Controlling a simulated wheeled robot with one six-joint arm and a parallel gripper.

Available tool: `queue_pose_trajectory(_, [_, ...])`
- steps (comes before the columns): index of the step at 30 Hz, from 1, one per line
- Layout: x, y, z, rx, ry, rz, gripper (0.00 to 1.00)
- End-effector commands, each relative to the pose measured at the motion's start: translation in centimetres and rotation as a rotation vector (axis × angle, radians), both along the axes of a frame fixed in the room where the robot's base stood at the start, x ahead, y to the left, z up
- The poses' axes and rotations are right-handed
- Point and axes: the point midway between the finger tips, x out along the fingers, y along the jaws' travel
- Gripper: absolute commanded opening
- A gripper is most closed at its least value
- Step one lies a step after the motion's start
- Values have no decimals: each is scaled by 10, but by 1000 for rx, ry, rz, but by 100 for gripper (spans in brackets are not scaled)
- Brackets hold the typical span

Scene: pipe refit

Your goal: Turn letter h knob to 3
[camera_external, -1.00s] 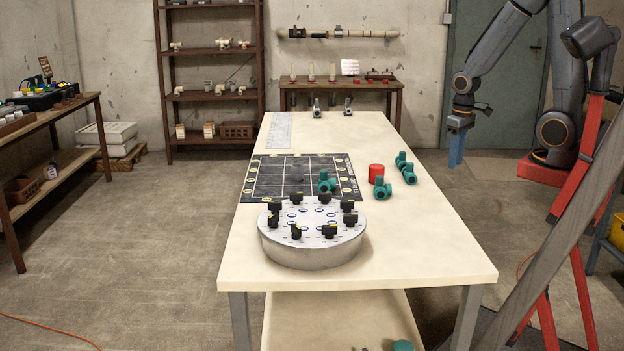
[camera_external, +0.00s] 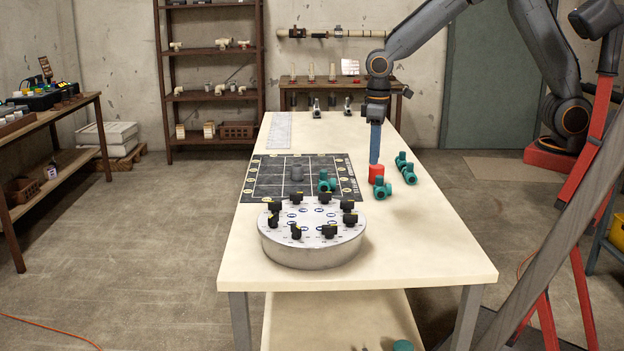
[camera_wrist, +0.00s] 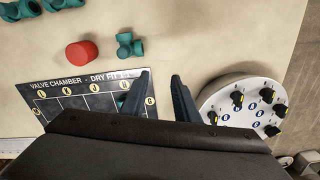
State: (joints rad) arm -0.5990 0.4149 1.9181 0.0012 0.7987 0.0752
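A round metal drum (camera_external: 312,257) stands on the near part of the table, with several black knobs with yellow marks in a ring on its white top. The knobs' letters are too small to read, so I cannot tell which is h. In the wrist view the dial top (camera_wrist: 236,97) is at the right, partly hidden by my gripper. My gripper (camera_external: 375,160) points down over the table's right side, above and behind the red cylinder, away from the drum. In the wrist view its two blue fingers (camera_wrist: 160,76) are apart with nothing gripped between them.
A red cylinder (camera_external: 376,173) and teal fittings (camera_external: 409,176) are to the right. The table's front right (camera_external: 430,240) is clear.

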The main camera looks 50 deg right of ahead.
Motion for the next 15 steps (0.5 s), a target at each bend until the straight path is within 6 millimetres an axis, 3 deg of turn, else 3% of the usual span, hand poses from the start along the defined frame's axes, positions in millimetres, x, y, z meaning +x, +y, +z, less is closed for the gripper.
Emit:
queue_pose_trajectory(1, [-6, 40, 5, -1, 1, 58, 28])
queue_pose_trajectory(3, [-16, 86, 10, -3, 3, 119, 28])
queue_pose_trajectory(6, [-33, 138, 14, -5, 6, 189, 28])
queue_pose_trajectory(10, [-50, 179, 17, -8, 7, 245, 28])
queue_pose_trajectory(15, [-58, 194, 13, -9, 9, 265, 28])
